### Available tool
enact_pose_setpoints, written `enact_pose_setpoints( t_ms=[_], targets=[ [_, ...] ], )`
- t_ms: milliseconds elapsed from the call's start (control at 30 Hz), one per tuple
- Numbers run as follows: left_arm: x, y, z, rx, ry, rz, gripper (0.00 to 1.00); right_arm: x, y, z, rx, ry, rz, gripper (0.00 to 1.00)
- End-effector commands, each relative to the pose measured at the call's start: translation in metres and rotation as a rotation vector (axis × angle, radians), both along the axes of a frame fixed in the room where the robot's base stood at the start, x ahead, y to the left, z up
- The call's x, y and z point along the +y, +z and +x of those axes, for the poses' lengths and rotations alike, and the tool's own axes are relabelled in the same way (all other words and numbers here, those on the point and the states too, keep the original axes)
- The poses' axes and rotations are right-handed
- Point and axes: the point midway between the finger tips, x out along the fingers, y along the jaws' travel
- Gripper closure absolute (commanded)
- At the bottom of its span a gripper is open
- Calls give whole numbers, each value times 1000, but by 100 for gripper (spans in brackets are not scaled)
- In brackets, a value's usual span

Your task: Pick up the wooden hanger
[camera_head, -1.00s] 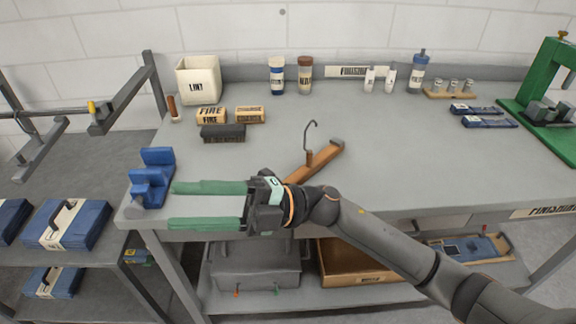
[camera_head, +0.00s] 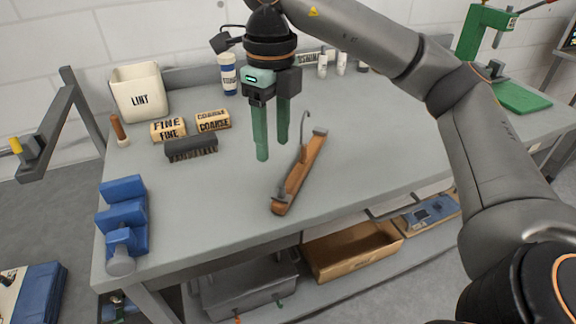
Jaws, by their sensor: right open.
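The wooden hanger (camera_head: 298,180) lies on the grey table, its brown bar running from lower left to upper right. Its metal hook (camera_head: 304,132) stands up from the middle of the bar. My right gripper (camera_head: 273,150) points down over the table, just left of the hook and upper left of the bar. Its two green fingers are apart, with nothing between them. I cannot tell exactly how high the fingertips are above the table. My left gripper is not in view.
On the grey table (camera_head: 350,170), a blue holder (camera_head: 122,215) stands at the front left corner. A dark brush (camera_head: 190,147), labelled blocks (camera_head: 168,129) and a white LINT bin (camera_head: 140,92) are at the left. A green press (camera_head: 485,40) stands at the back right. The table right of the hanger is clear.

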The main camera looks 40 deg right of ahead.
Motion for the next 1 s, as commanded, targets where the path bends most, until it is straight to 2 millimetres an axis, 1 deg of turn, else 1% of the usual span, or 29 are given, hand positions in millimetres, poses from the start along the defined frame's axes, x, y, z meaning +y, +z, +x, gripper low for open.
enact_pose_setpoints(
  t_ms=[67, 133, 300, 367, 400, 500, 667, 833, 900, 1000],
  targets=[
    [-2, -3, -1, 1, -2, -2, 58, -5, -3, 0, -4, -12, -18, 45],
    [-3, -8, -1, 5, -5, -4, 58, -6, -12, 0, -4, -14, -22, 45],
    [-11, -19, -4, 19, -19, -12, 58, -6, -44, -1, -2, -11, -19, 45],
    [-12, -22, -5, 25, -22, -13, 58, -6, -53, 0, -4, -11, -19, 45],
    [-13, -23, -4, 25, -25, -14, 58, -6, -59, -1, -2, -10, -18, 45],
    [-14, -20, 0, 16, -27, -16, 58, -6, -67, 0, -4, -11, -18, 45],
    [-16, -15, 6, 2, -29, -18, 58, -8, -76, 0, -3, -12, -18, 45],
    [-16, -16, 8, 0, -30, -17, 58, -14, -101, 0, -2, -12, -19, 45],
    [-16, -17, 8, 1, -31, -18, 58, -14, -111, 0, -4, -11, -19, 45],
    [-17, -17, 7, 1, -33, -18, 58, -14, -120, 0, -5, -9, -19, 45]
  ],
)
